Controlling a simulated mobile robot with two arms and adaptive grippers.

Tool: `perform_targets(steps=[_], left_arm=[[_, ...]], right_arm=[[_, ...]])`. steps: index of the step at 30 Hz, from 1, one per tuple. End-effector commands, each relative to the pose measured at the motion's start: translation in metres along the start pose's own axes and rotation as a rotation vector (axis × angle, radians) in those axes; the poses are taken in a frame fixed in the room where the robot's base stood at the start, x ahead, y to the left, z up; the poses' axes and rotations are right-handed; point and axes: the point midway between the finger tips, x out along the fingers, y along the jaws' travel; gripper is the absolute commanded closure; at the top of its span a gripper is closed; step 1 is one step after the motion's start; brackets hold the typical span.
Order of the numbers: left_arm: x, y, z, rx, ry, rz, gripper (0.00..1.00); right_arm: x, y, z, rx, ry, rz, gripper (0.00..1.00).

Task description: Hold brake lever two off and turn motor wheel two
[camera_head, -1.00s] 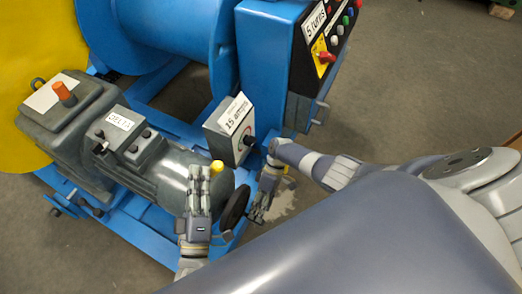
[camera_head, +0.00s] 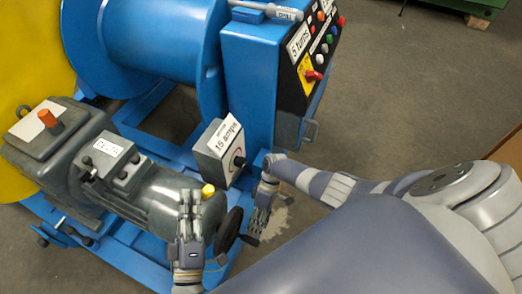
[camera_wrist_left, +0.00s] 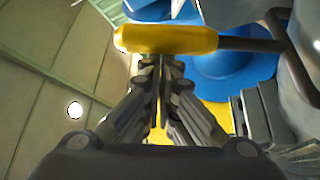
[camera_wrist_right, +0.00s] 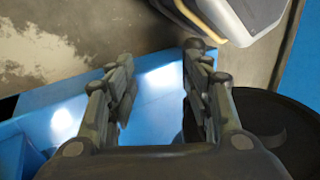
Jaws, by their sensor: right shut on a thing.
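The grey motor (camera_head: 150,195) sits on the blue frame, with a dark motor wheel (camera_head: 228,230) at its near end. The brake lever's yellow handle (camera_head: 208,190) rises beside it. My left gripper (camera_head: 190,198) is at the lever. In the left wrist view its fingers (camera_wrist_left: 162,75) are close together and the yellow handle (camera_wrist_left: 170,39) lies crosswise just beyond the tips. I cannot tell whether they touch. My right gripper (camera_head: 258,222) is at the wheel's right side, shut on the wheel. In the right wrist view the dark wheel (camera_wrist_right: 285,125) passes behind one finger.
A blue drum (camera_head: 155,45) and a yellow disc (camera_head: 30,75) are further left.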

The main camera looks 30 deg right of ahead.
Motion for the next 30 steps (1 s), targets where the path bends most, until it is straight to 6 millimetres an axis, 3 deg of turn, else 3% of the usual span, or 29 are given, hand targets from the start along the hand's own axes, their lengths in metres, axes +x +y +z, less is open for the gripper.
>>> perform_targets(steps=[1, 9, 15, 28, 30], left_arm=[[-0.002, -0.002, 0.009, -0.001, -0.019, -0.01, 1.0], [-0.002, -0.002, 0.009, 0.0, -0.02, -0.011, 1.0], [-0.002, -0.002, 0.009, 0.0, -0.02, -0.011, 1.0], [-0.003, -0.003, 0.009, 0.0, -0.02, -0.012, 1.0], [-0.003, -0.003, 0.009, 0.0, -0.02, -0.012, 1.0]], right_arm=[[-0.007, 0.0, 0.0, -0.004, 0.002, 0.001, 0.59], [-0.064, -0.003, -0.003, -0.005, 0.006, -0.005, 0.59], [-0.094, -0.005, -0.004, -0.005, 0.007, -0.008, 0.59], [-0.104, -0.006, -0.005, -0.005, 0.006, -0.011, 0.59], [-0.103, -0.006, -0.005, -0.004, 0.006, -0.011, 0.73]])
